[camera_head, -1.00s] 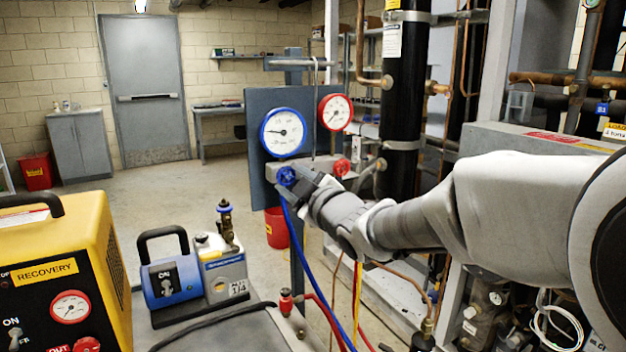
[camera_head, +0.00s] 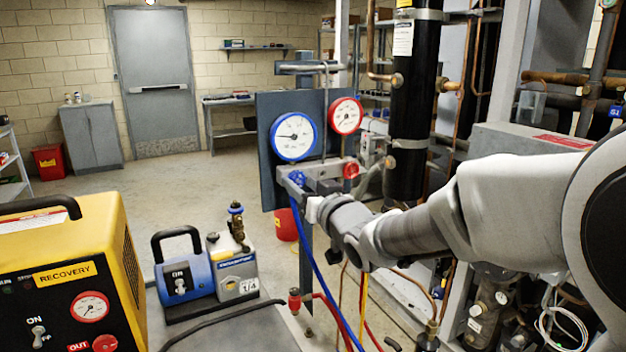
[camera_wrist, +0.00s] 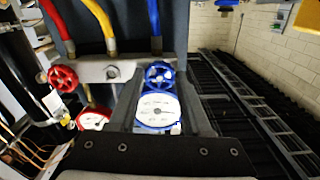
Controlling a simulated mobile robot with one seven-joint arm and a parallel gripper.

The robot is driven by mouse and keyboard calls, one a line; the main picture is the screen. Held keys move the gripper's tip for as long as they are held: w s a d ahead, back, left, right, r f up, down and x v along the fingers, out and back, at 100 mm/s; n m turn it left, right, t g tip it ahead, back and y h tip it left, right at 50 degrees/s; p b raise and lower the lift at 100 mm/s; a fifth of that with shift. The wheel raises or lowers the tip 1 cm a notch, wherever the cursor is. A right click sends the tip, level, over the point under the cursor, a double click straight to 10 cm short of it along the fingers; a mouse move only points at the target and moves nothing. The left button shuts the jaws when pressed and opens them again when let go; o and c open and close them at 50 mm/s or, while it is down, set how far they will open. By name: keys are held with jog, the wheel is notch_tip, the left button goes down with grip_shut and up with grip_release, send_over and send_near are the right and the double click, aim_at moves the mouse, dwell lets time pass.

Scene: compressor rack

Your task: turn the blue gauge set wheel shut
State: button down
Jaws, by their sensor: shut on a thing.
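The blue wheel (camera_head: 297,178) is on the left end of the grey gauge manifold (camera_head: 330,168), below the blue-rimmed gauge (camera_head: 294,136). My gripper (camera_head: 306,186) comes from the right and is at this wheel, covering part of it. In the wrist view the blue wheel (camera_wrist: 158,74) sits between my gripper's two dark fingers (camera_wrist: 160,86), which are shut on it. The blue gauge also shows there (camera_wrist: 157,110). The exact finger contact is hard to see. The red wheel (camera_head: 350,170) sits to the right on the manifold, apart from my gripper.
A red-rimmed gauge (camera_head: 345,116) is beside the blue one. Blue, yellow and red hoses hang under the manifold. Pipes and a black cylinder (camera_head: 415,100) stand close on the right. A yellow recovery unit (camera_head: 75,270) and a blue pump (camera_head: 180,280) stand at the front left.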

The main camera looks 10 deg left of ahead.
jog(key=m+p, duration=0.2)
jog(key=m, duration=0.3)
jog(key=shift+m, duration=0.3)
dwell(0.4)
jog(key=shift+c, duration=1.7)
grip_release()
jog(key=b+v, duration=0.2)
jog(key=v, duration=1.5)
jog(key=shift+s, duration=0.2)
